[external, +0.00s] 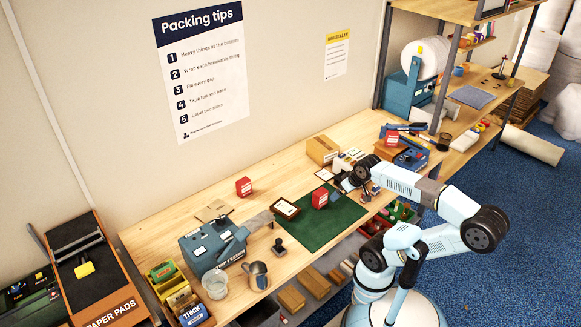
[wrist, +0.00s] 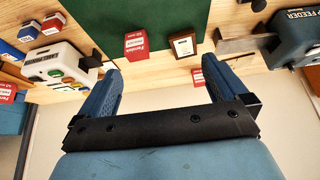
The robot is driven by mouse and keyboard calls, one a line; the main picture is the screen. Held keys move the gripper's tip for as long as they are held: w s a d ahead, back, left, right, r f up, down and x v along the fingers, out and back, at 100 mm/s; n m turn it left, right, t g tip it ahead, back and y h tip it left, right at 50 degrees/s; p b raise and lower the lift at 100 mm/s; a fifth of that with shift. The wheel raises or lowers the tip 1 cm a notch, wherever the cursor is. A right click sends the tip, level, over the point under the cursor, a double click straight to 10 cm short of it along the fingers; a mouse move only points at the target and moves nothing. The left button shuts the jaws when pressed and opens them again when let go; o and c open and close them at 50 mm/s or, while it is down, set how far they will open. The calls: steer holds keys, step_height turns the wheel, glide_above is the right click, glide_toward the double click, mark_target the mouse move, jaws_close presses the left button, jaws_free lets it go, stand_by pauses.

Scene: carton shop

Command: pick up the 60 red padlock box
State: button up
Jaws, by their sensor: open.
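Several small red boxes with white labels show, and I cannot read a 60 on any. One red box (external: 320,198) stands on the green mat (external: 335,226); it shows in the wrist view (wrist: 135,46) near the mat's edge. A second red box (external: 243,187) stands on bare wood near the wall; it seems to be the one by the right finger in the wrist view (wrist: 197,76). A third red box (external: 391,138) sits at the back right. My gripper (wrist: 161,68) is open and empty, in the external view (external: 350,182) above the bench, right of the mat's red box.
A wooden-framed card (external: 285,208) lies left of the mat's red box. A blue feeder machine (external: 213,246) stands at the left, and a cardboard box (external: 322,151) at the back. A white device (wrist: 57,62) is beside the left finger in the wrist view.

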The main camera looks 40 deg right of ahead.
stand_by(0.4)
steer(key=w+a+t+y, duration=0.1)
steer(key=w+a+t, duration=0.15)
steer(key=w, duration=0.95)
steer(key=t, duration=0.3)
glide_toward(247, 184)
steer(key=s+d+r, duration=0.3)
steer(key=s+r, duration=0.3)
steer(key=s, duration=0.1)
steer(key=w+a+f, duration=0.1)
steer(key=w+f, duration=0.2)
steer(key=w, duration=0.2)
steer(key=w+a+f+t, duration=0.1)
steer(key=w+f, duration=0.3)
steer(key=w+a+f+t, duration=0.1)
steer(key=w+a+f, duration=0.1)
steer(key=w+f, duration=0.2)
steer(key=shift+w+n, duration=0.3)
steer(key=shift+w, duration=0.5)
steer(key=shift+x, duration=2.6)
steer(key=shift+a+f, duration=0.1)
steer(key=shift+f, duration=0.05)
steer(key=shift+s, duration=0.1)
